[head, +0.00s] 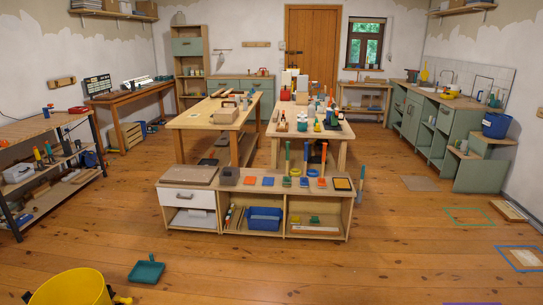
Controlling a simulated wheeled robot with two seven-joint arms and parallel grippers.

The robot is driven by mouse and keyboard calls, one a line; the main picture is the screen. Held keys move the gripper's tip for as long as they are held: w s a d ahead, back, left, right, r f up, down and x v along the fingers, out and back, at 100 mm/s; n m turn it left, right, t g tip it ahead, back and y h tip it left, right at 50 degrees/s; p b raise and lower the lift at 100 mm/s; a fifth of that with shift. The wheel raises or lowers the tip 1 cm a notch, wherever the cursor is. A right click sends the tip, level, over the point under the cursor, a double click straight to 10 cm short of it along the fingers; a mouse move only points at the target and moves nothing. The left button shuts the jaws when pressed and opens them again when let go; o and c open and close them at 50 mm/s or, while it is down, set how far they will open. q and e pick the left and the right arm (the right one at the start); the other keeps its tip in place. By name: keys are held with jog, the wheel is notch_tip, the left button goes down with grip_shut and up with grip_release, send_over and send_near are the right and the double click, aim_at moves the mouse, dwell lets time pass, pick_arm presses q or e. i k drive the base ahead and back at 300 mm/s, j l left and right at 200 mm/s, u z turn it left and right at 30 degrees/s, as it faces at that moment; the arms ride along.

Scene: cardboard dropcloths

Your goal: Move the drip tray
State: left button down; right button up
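I cannot tell for certain which thing is the drip tray. A teal, shallow pan with a short upright handle (146,272) lies on the wooden floor at the lower left; it looks like a dustpan. A flat brown board or tray (189,175) lies on the left end of the low cabinet. A small dark-rimmed tray with a yellowish middle (342,184) lies at that cabinet's right end. Neither of my grippers shows in the head view.
A yellow tub (72,288) stands at the lower left edge. The low cabinet (255,228) stands before two worktables. Teal (448,209) and blue (502,255) outlines mark the floor at right. The front middle floor is clear.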

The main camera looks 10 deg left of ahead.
aim_at(149, 273)
jog(key=i+l, duration=0.15)
jog(key=i, duration=0.65)
jog(key=i+l, duration=0.15)
jog(key=i, duration=0.65)
jog(key=i+l, duration=0.1)
jog(key=i, duration=0.7)
jog(key=i+j+u, duration=0.2)
jog(key=i+u, duration=0.2)
jog(key=i+j+u, duration=0.15)
jog(key=i+u, duration=0.15)
jog(key=u, duration=0.15)
jog(key=i+u, duration=0.4)
jog(key=i+l+u, duration=0.15)
jog(key=i+u, duration=0.25)
jog(key=i+l+u, duration=0.25)
jog(key=u, duration=0.2)
